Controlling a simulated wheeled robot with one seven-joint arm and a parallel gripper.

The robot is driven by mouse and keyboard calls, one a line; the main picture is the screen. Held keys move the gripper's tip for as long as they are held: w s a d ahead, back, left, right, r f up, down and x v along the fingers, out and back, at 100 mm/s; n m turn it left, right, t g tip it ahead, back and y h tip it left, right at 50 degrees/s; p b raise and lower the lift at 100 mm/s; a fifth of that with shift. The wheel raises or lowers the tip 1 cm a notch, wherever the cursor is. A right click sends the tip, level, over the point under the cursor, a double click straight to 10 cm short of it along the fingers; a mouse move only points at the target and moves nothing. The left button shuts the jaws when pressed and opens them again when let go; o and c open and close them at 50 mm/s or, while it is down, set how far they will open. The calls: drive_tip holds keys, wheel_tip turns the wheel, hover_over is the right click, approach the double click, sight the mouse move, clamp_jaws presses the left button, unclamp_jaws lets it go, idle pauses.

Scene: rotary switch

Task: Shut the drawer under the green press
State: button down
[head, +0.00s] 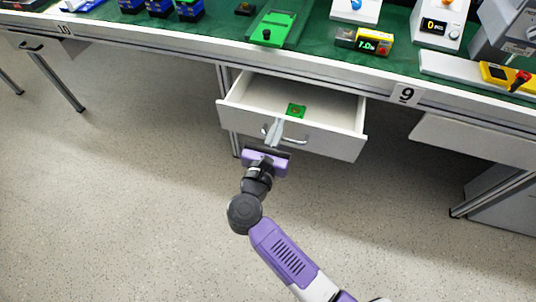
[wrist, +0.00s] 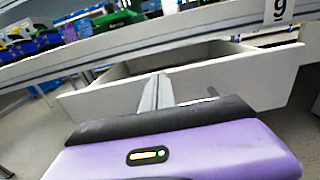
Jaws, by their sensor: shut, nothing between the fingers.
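The drawer (head: 340,146) is white and pulled out under the workbench, with a small green part (head: 296,111) lying inside. Its handle (head: 295,139) is a curved bar on the front. The green press (head: 278,29) stands on the bench above the drawer. My gripper (head: 274,128) is shut and empty, its fingers pointing up at the drawer front, close to the handle's left end. In the wrist view the fingers (wrist: 156,92) overlap the drawer front (wrist: 232,84). I cannot tell whether they touch it.
The bench edge (head: 180,41) runs above the drawer, with a label "9" plate (head: 406,95) to the right. Table legs (head: 62,84) stand left. The speckled floor (head: 120,190) is clear.

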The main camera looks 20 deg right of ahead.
drive_tip(key=b+x, duration=0.2)
drive_tip(key=x, duration=0.8)
drive_tip(key=shift+w+d, duration=0.2)
drive_tip(key=shift+w, duration=0.05)
drive_tip(key=shift+s+a, duration=0.1)
